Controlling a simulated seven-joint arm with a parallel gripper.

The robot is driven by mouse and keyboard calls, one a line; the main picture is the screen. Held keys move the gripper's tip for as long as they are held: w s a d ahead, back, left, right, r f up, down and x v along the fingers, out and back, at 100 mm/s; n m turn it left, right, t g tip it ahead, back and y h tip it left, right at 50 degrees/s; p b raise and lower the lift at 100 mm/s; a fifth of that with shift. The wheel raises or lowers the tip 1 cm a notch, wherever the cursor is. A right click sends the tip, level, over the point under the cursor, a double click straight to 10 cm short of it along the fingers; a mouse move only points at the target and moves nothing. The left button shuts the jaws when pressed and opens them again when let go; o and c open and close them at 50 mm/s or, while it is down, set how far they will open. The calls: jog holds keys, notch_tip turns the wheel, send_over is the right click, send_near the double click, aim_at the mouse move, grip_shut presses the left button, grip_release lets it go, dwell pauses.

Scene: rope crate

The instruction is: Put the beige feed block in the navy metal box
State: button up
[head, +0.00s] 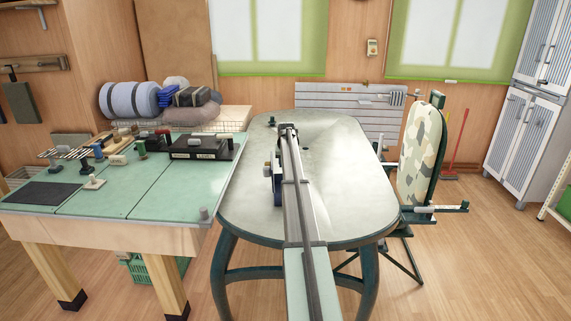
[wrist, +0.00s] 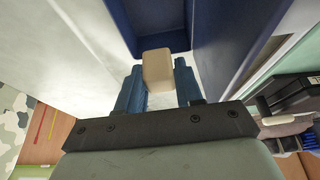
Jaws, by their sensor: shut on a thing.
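In the wrist view, my gripper (wrist: 159,68) has its two blue fingers closed on the sides of the beige feed block (wrist: 158,72). The navy metal box (wrist: 235,35) is at the top of that view, its open inside partly showing. The block overlaps the box's near edge in the picture; I cannot tell how high it is above it. In the head view, the box (head: 277,188) stands on the oval table, largely hidden behind my arm. The block and fingers are not clear there.
The oval grey table (head: 345,190) is mostly bare around the box. A green-topped workbench (head: 120,195) at left carries a black tray (head: 200,147) and several small items. A camouflage-patterned board (head: 420,150) stands upright at the table's right.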

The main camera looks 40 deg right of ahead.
jog(key=shift+f, duration=0.1)
jog(key=shift+f, duration=6.2)
jog(key=shift+f, duration=0.5)
jog(key=o, duration=1.1)
jog(key=v, duration=1.4)
jog(key=shift+f, duration=0.1)
